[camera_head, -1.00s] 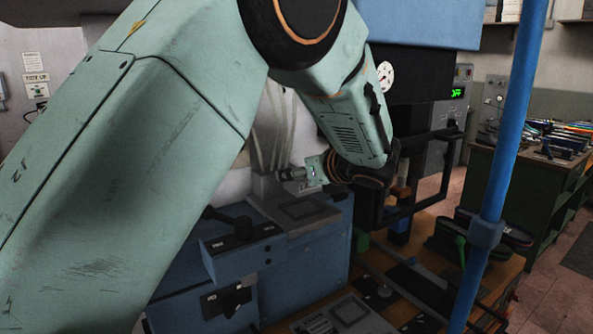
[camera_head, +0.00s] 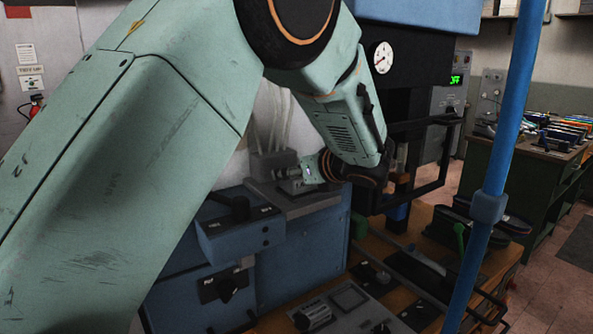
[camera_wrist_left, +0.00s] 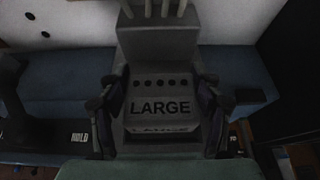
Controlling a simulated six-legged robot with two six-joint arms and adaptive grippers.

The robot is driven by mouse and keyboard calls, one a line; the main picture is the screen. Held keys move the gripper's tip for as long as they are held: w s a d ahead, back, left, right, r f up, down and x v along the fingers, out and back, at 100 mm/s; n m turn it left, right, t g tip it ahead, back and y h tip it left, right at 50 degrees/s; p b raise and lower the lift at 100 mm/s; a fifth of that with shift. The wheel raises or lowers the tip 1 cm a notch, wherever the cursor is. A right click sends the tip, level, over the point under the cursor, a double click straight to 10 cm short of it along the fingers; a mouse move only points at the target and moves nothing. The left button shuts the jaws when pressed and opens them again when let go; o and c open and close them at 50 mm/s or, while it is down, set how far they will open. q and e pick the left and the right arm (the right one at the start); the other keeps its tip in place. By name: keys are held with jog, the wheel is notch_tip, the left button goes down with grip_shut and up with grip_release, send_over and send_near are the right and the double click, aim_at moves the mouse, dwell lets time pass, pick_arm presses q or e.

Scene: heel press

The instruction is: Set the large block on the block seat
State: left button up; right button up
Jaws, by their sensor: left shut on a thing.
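The large block (camera_wrist_left: 160,106), a grey block marked LARGE with a row of several dark holes, sits between the two dark fingers of my left gripper (camera_wrist_left: 160,118) in the left wrist view. The fingers are shut on its sides. In the head view my left gripper (camera_head: 311,171) is over the grey top of a blue machine, and the block is hard to make out there. A grey upright piece with pale tubes (camera_wrist_left: 158,42) stands directly behind the block. I cannot tell which part is the block seat or whether the block touches it. My right gripper is not in view.
The blue machine (camera_head: 295,250) has a dark lever on its front. A press with a round gauge (camera_head: 382,57) and a black frame (camera_head: 445,165) stands to the right. A blue pole (camera_head: 505,130) crosses the foreground. A workbench (camera_head: 415,250) holds tools and a control box.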

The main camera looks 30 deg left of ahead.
pick_arm(q)
jog(key=o, duration=1.1)
jog(key=shift+c, duration=0.2)
jog(key=o, duration=0.5)
jog(key=shift+d, duration=0.25)
jog(key=shift+a+f, duration=0.1)
jog(key=shift+a, duration=0.15)
notch_tip(320, 180, up, 10)
jog(key=shift+s+f, duration=0.1)
jog(key=shift+f, duration=0.15)
jog(key=shift+d+r, duration=0.1)
jog(key=shift+r, duration=0.25)
